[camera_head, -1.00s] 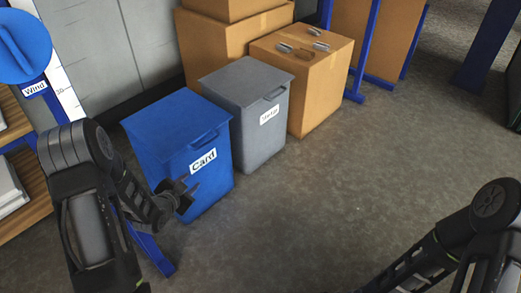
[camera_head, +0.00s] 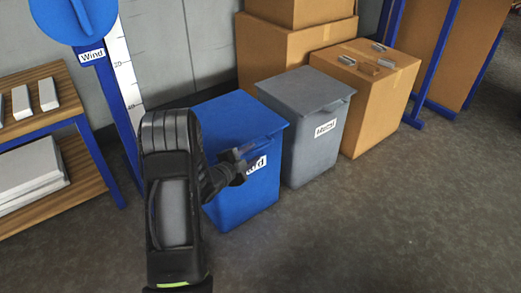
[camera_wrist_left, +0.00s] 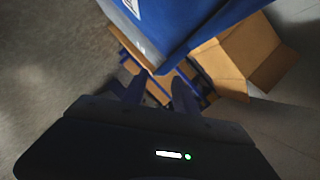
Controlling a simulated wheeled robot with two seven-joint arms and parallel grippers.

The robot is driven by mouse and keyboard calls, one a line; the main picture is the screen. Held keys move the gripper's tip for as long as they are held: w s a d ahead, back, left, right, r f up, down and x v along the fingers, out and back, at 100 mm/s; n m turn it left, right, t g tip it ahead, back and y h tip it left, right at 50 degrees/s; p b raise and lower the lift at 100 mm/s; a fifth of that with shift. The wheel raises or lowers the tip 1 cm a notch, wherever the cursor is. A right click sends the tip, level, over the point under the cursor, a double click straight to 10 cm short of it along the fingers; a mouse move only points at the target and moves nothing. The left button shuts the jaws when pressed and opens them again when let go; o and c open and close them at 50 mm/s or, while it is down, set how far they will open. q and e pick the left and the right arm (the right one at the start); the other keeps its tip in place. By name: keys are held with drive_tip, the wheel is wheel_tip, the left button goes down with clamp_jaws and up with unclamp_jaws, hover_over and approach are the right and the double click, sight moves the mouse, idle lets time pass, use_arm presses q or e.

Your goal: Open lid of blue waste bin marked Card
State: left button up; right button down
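The blue bin (camera_head: 250,205) stands on the floor by the wall, its blue lid (camera_head: 238,115) shut. Its white Card label (camera_head: 259,164) is partly hidden by my left gripper (camera_head: 248,158). That gripper is in front of the bin's front face, below the lid's front edge. I cannot tell whether it touches the bin. In the left wrist view the two fingers (camera_wrist_left: 156,90) are spread apart with nothing between them. The blue bin (camera_wrist_left: 195,22) fills the top of that view. My right gripper is not in view.
A grey bin (camera_head: 308,145) with a white label stands close to the right of the blue one. Cardboard boxes (camera_head: 375,105) stand beyond it. A wooden shelf (camera_head: 85,190) and a blue Wind sign (camera_head: 75,18) are at left. The floor at right is clear.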

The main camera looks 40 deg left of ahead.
sight(257, 150)
use_arm(q)
drive_tip(key=b+x, duration=0.1)
drive_tip(key=x, duration=0.3)
drive_tip(key=shift+w+f, duration=0.1)
drive_tip(key=shift+w, duration=0.6)
clamp_jaws()
idle(0.8)
